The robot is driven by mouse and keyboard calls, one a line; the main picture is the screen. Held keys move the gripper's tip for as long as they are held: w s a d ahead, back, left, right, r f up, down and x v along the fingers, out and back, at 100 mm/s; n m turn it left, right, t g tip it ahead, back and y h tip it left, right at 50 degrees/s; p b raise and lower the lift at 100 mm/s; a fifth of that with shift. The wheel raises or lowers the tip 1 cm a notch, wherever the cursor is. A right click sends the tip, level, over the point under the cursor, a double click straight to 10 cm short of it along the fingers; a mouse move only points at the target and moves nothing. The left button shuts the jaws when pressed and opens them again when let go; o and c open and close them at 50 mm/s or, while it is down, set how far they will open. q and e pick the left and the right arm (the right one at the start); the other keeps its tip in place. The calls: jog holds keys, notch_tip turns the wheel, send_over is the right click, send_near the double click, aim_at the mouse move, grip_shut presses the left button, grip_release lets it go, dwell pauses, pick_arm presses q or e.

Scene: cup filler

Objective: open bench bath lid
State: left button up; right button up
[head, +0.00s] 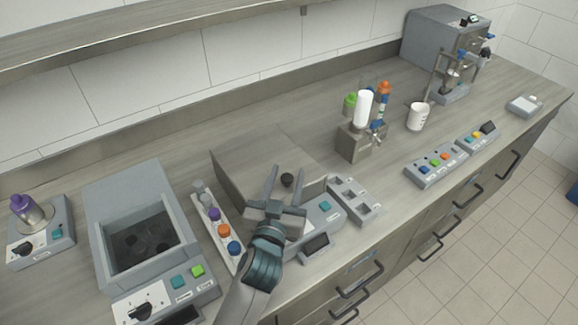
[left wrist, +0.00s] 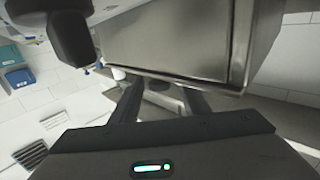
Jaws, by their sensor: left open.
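The bench bath (head: 318,222) is a low steel box in the middle of the counter in the head view. Its flat grey lid (head: 248,158) looks shut, and no opening into the bath shows. In the left wrist view, my left gripper's fingers (left wrist: 160,90) are spread below a steel face (left wrist: 175,40). My right gripper is not in view.
A grey unit with an open well (head: 93,215) stands left of the bath. A rack of coloured-capped bottles (head: 216,225) lies close on the bath's left. A grey slotted tray (head: 354,199) is close on its right.

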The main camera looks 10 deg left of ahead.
aim_at(279, 175)
pick_arm(q)
jog(key=shift+w, duration=0.1)
jog(key=shift+r, duration=0.1)
jog(key=shift+c, duration=0.4)
grip_shut()
jog(key=w+a+p, duration=0.1)
jog(key=w+a, duration=0.1)
jog(key=shift+w+a+r, duration=0.1)
jog(key=shift+w+a, duration=0.15)
jog(key=shift+a, duration=0.05)
jog(key=shift+w+a, duration=0.15)
jog(key=shift+w, duration=0.05)
jog(key=shift+o, duration=0.4)
grip_release()
